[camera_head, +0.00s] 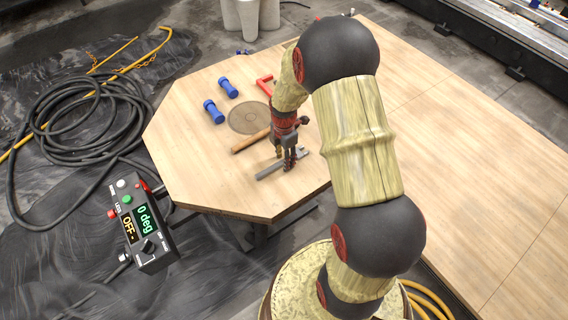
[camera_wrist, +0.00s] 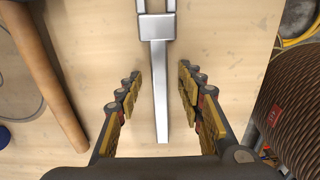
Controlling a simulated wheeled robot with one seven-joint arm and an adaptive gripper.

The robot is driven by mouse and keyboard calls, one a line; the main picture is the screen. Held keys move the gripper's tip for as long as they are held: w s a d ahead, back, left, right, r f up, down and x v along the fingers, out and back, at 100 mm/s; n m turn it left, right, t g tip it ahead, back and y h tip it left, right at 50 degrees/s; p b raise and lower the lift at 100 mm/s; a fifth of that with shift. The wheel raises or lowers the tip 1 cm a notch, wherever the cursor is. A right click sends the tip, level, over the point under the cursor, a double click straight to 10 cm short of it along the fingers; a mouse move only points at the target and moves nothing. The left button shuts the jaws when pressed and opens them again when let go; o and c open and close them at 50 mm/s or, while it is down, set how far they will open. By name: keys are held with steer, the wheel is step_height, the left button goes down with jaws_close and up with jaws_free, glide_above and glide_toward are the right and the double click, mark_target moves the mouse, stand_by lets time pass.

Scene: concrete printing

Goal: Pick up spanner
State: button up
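The spanner (camera_head: 268,171) is a silver-grey metal tool lying flat near the front edge of the wooden table. In the wrist view the spanner (camera_wrist: 161,95) runs up the middle, its forked head at the top and its straight handle towards me. My gripper (camera_head: 289,160) points down over it and hides part of it in the head view. In the wrist view my gripper (camera_wrist: 161,76) is open, with one finger on each side of the handle and a visible gap on both sides. Whether the fingertips touch the table cannot be told.
A wooden handle (camera_head: 250,140) lies close beside the spanner, left of my fingers in the wrist view (camera_wrist: 46,75). A round disc (camera_head: 243,118), two blue cylindrical things (camera_head: 221,99) and a red tool (camera_head: 264,85) lie farther back. A control box (camera_head: 145,232) stands left of the table (camera_head: 185,150).

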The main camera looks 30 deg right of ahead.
steer(key=shift+c, duration=1.4)
jaws_close()
